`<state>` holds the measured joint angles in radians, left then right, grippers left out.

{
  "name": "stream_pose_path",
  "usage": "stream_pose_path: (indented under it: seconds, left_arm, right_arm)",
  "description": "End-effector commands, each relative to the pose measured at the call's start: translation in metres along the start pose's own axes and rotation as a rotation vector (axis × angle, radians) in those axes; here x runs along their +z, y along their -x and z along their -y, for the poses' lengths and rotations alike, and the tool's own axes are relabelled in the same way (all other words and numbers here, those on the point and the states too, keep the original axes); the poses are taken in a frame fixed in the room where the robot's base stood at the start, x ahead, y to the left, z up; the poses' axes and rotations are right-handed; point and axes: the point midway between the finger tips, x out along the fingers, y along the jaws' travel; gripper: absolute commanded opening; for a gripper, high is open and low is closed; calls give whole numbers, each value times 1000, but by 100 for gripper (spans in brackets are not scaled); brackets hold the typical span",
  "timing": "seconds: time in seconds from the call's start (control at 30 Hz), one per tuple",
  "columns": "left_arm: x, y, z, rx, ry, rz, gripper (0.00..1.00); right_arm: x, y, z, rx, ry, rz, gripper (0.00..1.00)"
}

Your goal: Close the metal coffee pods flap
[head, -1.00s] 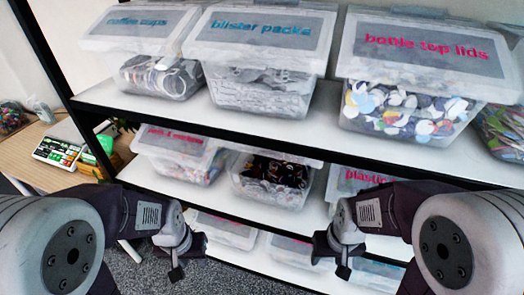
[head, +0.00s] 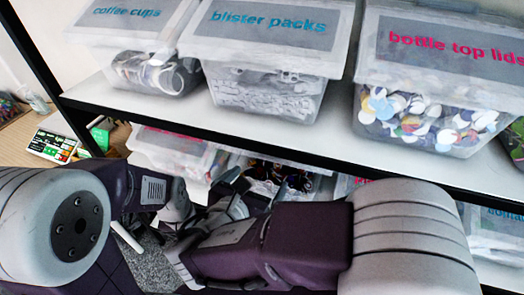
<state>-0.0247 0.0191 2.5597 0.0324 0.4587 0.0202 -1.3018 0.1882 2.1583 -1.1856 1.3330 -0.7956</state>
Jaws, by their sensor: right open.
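No label for metal coffee pods is readable. On the middle shelf a clear bin (head: 321,187) with dark mixed contents stands in the centre; its label cannot be read and its lower part is hidden by my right arm. My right gripper (head: 232,192) is open and appears empty, in front of the left side of this bin; contact cannot be told. My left gripper (head: 178,208) is lower left of it, partly hidden behind my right arm, and its jaws are unclear.
Top shelf bins are coffee cups (head: 140,70), blister packs (head: 262,95) and bottle top lids (head: 425,120). A pink-labelled bin (head: 170,158) stands left on the middle shelf. A wooden table (head: 20,135) is at far left.

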Motion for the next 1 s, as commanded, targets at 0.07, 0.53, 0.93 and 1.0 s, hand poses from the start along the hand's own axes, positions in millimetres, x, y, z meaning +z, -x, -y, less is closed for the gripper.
stream_pose_path:
  seconds: [0.07, 0.53, 0.93, 1.0]
  left_arm:
    - [0, 1, 0, 0, 0, 0, 36]
    - [0, 2, 0, 0, 0, 0, 36]
    - [0, 3, 0, 0, 0, 0, 36]
    - [0, 3, 0, 0, 0, 0, 36]
  right_arm:
    - [6, 11, -12, 43, 41, 41, 100]
    - [10, -49, -14, 42, 47, 48, 100]
    - [11, -79, -17, 48, 45, 47, 100]
    - [11, -79, -17, 48, 45, 47, 100]
